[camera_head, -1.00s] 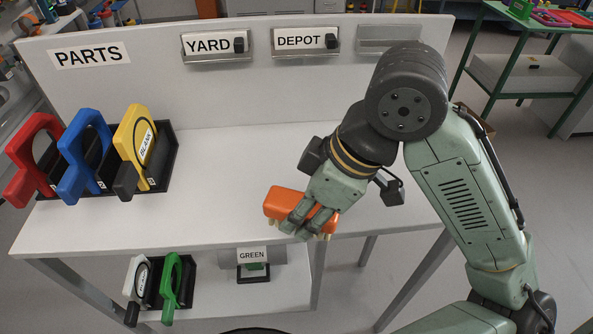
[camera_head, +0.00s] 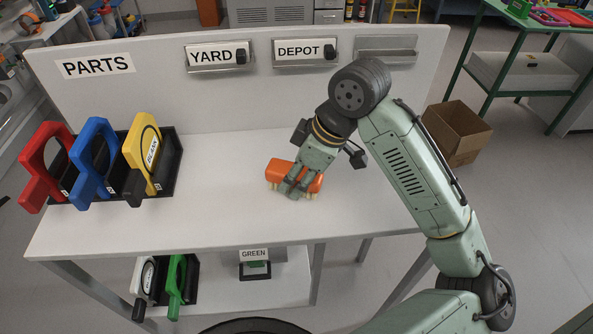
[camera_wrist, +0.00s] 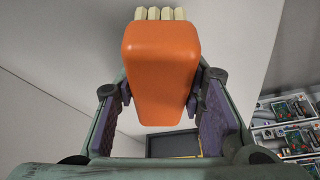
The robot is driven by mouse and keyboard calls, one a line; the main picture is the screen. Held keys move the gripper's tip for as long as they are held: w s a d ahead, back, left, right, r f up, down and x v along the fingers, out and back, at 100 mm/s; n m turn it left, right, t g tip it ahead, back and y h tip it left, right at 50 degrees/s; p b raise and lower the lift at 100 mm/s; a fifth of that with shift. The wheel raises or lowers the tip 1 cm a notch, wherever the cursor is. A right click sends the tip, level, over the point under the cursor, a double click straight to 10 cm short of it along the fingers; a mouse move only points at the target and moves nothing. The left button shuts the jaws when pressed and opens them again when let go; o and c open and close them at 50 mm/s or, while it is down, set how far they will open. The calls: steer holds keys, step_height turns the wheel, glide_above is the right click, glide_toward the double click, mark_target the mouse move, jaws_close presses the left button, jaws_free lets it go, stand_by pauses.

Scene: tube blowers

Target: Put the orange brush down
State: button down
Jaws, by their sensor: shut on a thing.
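The orange brush (camera_head: 281,173) is in my gripper (camera_head: 294,190), over the front middle of the white tabletop (camera_head: 230,215). In the wrist view the brush's orange block (camera_wrist: 161,65) sits between the purple finger pads of my gripper (camera_wrist: 163,110), with pale bristle tufts (camera_wrist: 160,14) at its far end. My gripper is shut on the brush. The brush is low and close to the tabletop; I cannot tell whether it touches.
A black rack (camera_head: 172,170) with red (camera_head: 45,160), blue (camera_head: 95,158) and yellow (camera_head: 139,140) handled pieces stands at the left. YARD (camera_head: 217,56) and DEPOT (camera_head: 305,51) holders are on the back panel. The tabletop around the brush is clear. A cardboard box (camera_head: 457,133) is on the floor at the right.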

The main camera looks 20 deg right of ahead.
steer(key=shift+f+b, duration=0.4)
steer(key=shift+f, duration=0.05)
steer(key=c, duration=1.1)
jaws_free()
steer(key=shift+r, duration=0.1)
steer(key=shift+o, duration=0.2)
steer(key=shift+r, duration=0.2)
steer(key=v, duration=0.3)
steer(key=b+v, duration=0.1)
steer(key=v, duration=0.6)
steer(key=shift+w+r, duration=0.25)
steer(key=shift+r, duration=0.2)
